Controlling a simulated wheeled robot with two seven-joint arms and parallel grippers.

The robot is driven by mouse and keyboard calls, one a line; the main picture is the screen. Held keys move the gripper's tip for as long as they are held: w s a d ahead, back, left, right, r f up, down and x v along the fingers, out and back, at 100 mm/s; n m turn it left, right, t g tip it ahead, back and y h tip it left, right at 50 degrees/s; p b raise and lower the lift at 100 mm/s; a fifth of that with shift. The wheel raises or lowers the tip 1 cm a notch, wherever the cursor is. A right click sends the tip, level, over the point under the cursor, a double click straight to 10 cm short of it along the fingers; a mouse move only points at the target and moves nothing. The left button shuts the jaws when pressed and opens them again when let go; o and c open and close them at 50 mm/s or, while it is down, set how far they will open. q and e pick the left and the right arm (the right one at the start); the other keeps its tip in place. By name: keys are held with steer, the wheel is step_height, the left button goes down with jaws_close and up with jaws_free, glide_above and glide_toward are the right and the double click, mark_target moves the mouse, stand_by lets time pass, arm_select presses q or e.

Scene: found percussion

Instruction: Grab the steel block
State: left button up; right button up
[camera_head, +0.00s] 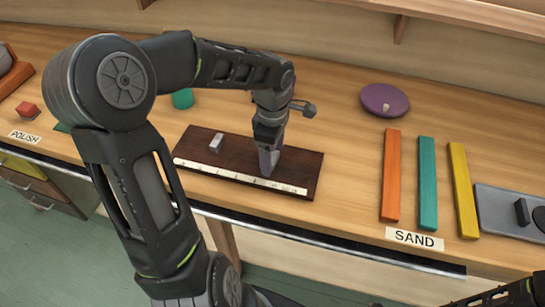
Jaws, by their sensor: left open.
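A small light grey block (216,142), which looks like the steel block, stands on the left part of a dark brown board (243,153). My left gripper (268,163) points down over the right half of the board, to the right of the block and apart from it. The gripper is open, though its finger gap hardly shows from this side. I see nothing held in it. I cannot tell whether its tips touch the board.
A white marked strip (240,177) runs along the board's front edge. Orange (391,175), teal (428,185) and yellow (463,190) bars lie right, by a SAND label (414,238). A purple disc (384,100) lies behind. Part of my right arm shows at bottom right.

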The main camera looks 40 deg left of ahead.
arm_select(q)
steer(key=shift+c, duration=0.2)
stand_by(0.4)
jaws_close()
stand_by(0.6)
